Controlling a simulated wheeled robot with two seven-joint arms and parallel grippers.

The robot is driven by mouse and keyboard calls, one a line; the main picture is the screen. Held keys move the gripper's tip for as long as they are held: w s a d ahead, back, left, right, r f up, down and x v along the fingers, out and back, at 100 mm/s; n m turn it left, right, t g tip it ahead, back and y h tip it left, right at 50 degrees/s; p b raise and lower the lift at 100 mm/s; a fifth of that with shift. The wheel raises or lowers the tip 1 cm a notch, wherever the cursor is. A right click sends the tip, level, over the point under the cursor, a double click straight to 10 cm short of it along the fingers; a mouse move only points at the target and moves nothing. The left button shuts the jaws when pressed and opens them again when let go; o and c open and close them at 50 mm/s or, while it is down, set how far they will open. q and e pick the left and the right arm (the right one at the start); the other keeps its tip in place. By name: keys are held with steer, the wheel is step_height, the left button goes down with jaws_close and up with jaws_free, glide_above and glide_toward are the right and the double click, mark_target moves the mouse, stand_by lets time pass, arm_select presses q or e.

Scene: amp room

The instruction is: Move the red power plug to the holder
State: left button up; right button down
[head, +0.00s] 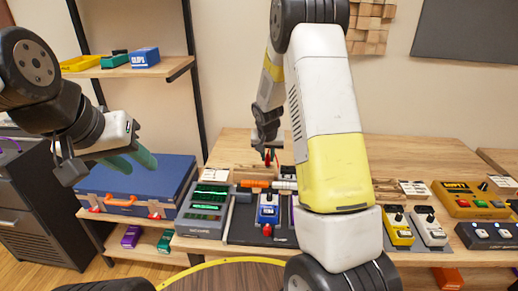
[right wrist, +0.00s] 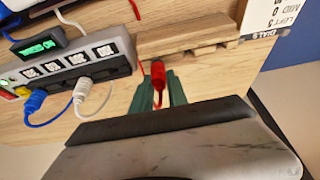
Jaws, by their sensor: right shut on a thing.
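The red power plug (right wrist: 158,74) is between the green fingers of my right gripper (right wrist: 160,92) in the right wrist view. The gripper is shut on it. A wooden slatted rack (right wrist: 185,38), which may be the holder, lies just beyond the plug; I cannot tell whether they touch. In the head view my right gripper (head: 268,155) is low over the back of the table, with a bit of red at its fingers. My left gripper (head: 108,165) is at the left, above the blue case, with its green fingers apart and nothing between them.
A grey power strip (right wrist: 75,75) holds a blue plug (right wrist: 35,102) and a white plug (right wrist: 82,90). Pedals and small devices crowd the table front, including a blue pedal (head: 268,212). A blue case (head: 140,185) stands at left. My right arm hides the table's middle.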

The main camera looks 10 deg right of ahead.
steer(key=shift+f, duration=0.25)
stand_by(0.5)
steer(key=c, duration=1.2)
jaws_free()
steer(key=shift+c, duration=0.2)
steer(key=shift+o, duration=0.3)
steer(key=o, duration=0.4)
steer(key=shift+c, duration=0.2)
steer(key=shift+r, duration=3.5)
